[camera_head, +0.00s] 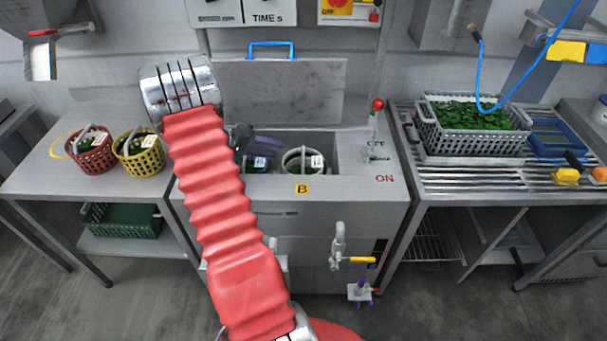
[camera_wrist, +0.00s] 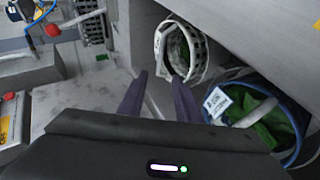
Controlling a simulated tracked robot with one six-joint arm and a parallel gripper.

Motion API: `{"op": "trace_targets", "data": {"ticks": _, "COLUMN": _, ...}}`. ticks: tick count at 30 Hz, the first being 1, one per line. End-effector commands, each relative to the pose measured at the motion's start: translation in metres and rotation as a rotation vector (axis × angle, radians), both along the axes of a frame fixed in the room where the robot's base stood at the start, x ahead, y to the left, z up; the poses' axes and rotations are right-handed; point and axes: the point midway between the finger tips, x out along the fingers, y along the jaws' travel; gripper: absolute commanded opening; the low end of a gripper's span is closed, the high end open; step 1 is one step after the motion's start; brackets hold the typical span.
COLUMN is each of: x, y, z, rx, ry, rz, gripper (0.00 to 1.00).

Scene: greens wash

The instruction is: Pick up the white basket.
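The white basket (camera_head: 291,162) sits in the basin of the middle machine, with greens, a white handle and a white label. It also shows at the upper middle of the wrist view (camera_wrist: 199,48). My gripper (camera_head: 274,147) is over the basin, left of the white basket in the head view, its purple fingers partly hidden behind my red arm sleeve. In the wrist view the two fingers (camera_wrist: 156,84) stand apart with nothing between them. The right fingertip overlaps the white basket's near rim in the picture; I cannot tell whether it touches.
A blue basket (camera_wrist: 293,106) with greens sits beside the white one in the basin. The raised lid (camera_head: 300,90) stands behind. A red-knobbed lever (camera_head: 376,112) stands to the right. Red (camera_head: 92,155) and yellow (camera_head: 140,157) baskets stand on the left table, a grey crate (camera_head: 470,140) on the right rack.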

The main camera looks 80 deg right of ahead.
Motion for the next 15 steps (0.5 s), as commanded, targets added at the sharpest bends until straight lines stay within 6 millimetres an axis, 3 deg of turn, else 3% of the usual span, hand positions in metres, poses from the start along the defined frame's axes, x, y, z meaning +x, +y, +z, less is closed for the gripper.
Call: {"op": "trace_targets", "data": {"ticks": 15, "x": -0.049, "y": -0.038, "z": -0.037, "rx": 0.001, "ry": 0.001, "rz": 0.0, "gripper": 0.31}}
